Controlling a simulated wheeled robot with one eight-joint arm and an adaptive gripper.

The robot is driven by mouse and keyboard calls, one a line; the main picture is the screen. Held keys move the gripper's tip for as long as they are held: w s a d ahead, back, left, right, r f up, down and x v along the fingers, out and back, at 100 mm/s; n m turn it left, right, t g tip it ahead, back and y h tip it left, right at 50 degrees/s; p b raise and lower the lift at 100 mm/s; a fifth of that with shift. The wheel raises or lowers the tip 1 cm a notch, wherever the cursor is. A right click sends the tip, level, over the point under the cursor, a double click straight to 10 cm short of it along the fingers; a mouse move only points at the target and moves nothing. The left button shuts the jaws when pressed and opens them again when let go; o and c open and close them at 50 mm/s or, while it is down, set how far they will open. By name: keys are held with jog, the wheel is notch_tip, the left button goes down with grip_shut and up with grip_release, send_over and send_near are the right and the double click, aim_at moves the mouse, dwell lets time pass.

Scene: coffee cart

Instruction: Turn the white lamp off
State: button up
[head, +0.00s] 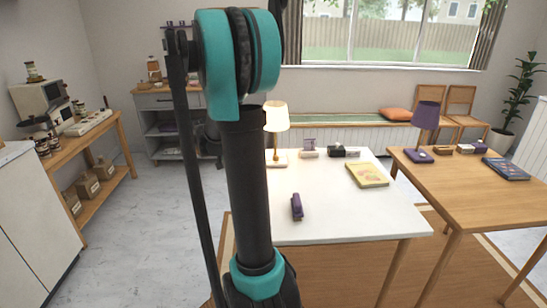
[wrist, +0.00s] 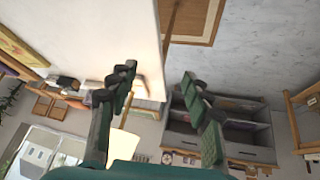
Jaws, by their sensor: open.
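The white lamp (head: 276,117) stands at the back left of the white table (head: 325,215), partly behind my arm in the head view. Its cream shade looks bright and lit, on a gold-coloured stem and pale base. In the wrist view, which is upside down, the lamp's shade (wrist: 126,142) shows beyond my gripper, partly covered by the left finger. My gripper (wrist: 158,75) is open, with nothing between its fingers. In the head view my arm hides most of it. I cannot tell how far it is from the lamp; no contact is visible.
The white table also holds a purple stapler (head: 297,206), a yellow book (head: 367,175) and small desk items (head: 340,151). A purple lamp (head: 426,116) stands on the wooden table (head: 460,200) at right. A grey shelf unit (head: 165,125) is at the back left.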

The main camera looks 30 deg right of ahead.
jog(key=w+d+m+g+h, duration=0.1)
jog(key=w+d+m+h, duration=0.15)
jog(key=w+d, duration=0.5)
jog(key=w+d+m+h, duration=0.1)
jog(key=w+d+m, duration=0.35)
jog(key=d, duration=0.55)
jog(key=shift+n, duration=0.5)
jog(key=x, duration=1.7)
jog(key=shift+f, duration=0.15)
grip_shut()
